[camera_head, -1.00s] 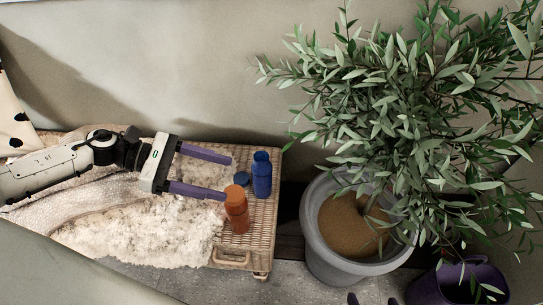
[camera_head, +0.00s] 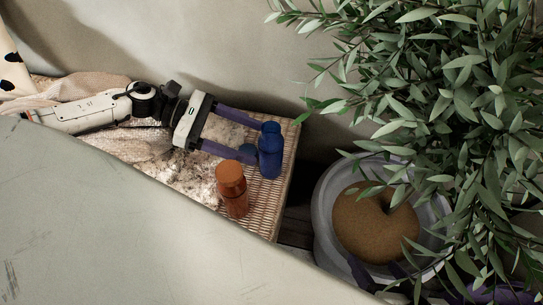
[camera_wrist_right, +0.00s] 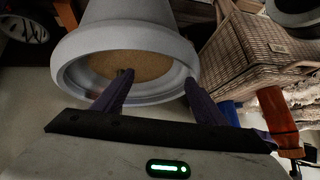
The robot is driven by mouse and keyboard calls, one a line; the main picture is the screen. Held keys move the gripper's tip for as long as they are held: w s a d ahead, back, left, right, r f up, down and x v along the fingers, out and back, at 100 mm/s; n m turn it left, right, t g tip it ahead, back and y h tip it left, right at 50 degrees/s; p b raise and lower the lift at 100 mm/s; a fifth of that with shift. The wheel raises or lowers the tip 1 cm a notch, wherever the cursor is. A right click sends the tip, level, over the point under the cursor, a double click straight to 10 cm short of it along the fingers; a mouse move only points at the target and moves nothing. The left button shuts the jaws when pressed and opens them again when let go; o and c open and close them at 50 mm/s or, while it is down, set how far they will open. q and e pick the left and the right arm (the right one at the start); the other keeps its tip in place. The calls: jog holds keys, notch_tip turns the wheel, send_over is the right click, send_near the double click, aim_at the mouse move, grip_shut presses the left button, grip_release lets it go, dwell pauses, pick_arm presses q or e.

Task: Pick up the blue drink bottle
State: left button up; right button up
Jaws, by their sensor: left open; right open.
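The blue drink bottle (camera_head: 270,155) stands upright near the right end of the wicker bench. My left gripper (camera_head: 260,142) is open and reaches in from the left, its purple fingertips close to the bottle's left side. I cannot tell whether they touch it. An orange bottle (camera_head: 232,190) stands in front and to the left of the blue one. My right gripper (camera_wrist_right: 158,92) is open and empty in the right wrist view, in front of the planter.
The wicker bench (camera_head: 262,209) carries a pale fluffy throw. A grey planter (camera_head: 326,215) with a large leafy plant (camera_head: 440,110) stands just right of it. A pale surface (camera_head: 130,230) covers the lower left foreground. The planter rim (camera_wrist_right: 75,75) fills the right wrist view's upper middle.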

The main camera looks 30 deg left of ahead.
pick_arm(q)
jog(key=x, duration=0.3)
jog(key=b+x, duration=0.1)
jog(key=x, duration=0.5)
jog(key=shift+w+d+r, duration=0.1)
jog(key=shift+d+r, duration=0.15)
jog(key=shift+d, duration=0.2)
jog(key=c, duration=1.3)
